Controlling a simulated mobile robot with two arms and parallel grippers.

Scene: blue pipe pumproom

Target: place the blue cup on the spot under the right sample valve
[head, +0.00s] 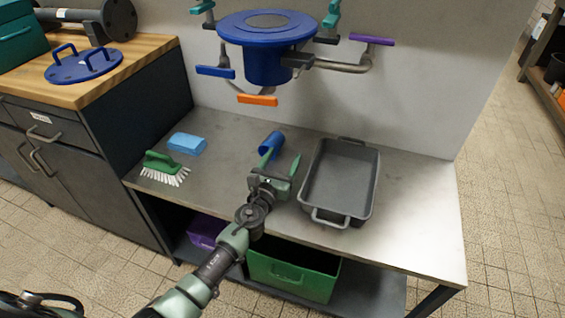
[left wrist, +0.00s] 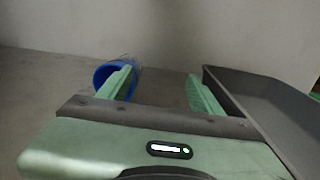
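The blue cup (head: 275,139) appears to lie on its side on the grey bench, its round mouth facing my gripper. It also shows in the left wrist view (left wrist: 101,76), partly hidden behind the left finger. My left gripper (head: 281,161) is open and empty just in front of the cup, with the cup beyond its left finger rather than centred between the fingers. Above the bench, a blue flanged pipe carries valves with a blue handle (head: 215,71), an orange handle (head: 257,100) and a purple handle (head: 372,40). I cannot make out a marked spot beneath them. My right gripper is not in view.
A grey tray (head: 318,215) stands close to the right of my gripper. A green brush (head: 160,162) and a blue sponge (head: 187,143) lie at the left. The bench is clear between sponge and cup. A green crate (head: 293,277) sits below.

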